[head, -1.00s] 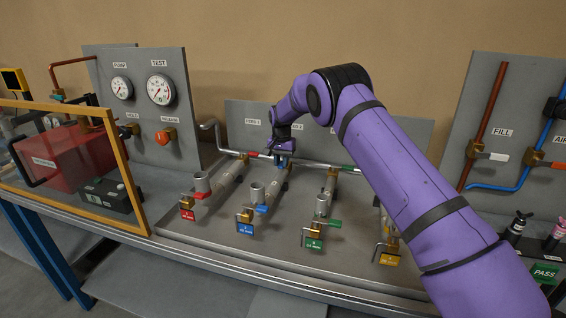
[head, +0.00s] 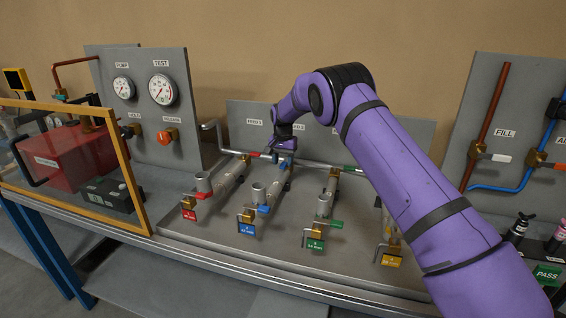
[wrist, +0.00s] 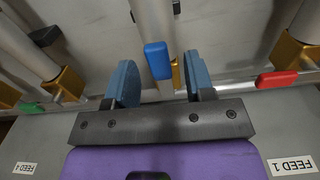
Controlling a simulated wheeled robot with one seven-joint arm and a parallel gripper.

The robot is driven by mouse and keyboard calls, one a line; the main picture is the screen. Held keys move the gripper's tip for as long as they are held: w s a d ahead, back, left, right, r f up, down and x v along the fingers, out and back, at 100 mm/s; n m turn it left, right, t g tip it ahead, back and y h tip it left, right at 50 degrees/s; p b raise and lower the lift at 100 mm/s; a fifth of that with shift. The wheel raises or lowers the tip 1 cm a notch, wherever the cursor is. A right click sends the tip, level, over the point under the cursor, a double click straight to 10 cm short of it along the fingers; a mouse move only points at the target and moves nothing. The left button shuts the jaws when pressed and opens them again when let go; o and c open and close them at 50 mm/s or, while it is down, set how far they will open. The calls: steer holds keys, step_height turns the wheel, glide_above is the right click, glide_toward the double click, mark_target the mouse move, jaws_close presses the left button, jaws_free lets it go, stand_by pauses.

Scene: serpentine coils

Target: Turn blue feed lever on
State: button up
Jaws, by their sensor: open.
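The blue feed lever (wrist: 158,61) shows in the wrist view between the two blue-grey fingers of my gripper (wrist: 161,80). Its handle lies in line with the grey branch pipe and across the header pipe. The fingers stand apart on both sides of it, with gaps visible, so my gripper is open and not closed on it. In the head view my gripper (head: 283,157) is at the back header pipe, above the blue-tagged line; the fingers and wrist largely hide the feed lever there.
A red feed lever (wrist: 277,78) and a green one (wrist: 31,107) lie along the header pipe to either side. Lower blue (head: 264,209) and green (head: 336,224) handles sit nearer the front. The upright panel with FEED labels (head: 245,111) stands close behind my gripper.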

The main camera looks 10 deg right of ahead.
mark_target(283, 164)
step_height(283, 164, up, 10)
steer(key=shift+r, duration=0.15)
stand_by(0.3)
steer(key=shift+r, duration=0.1)
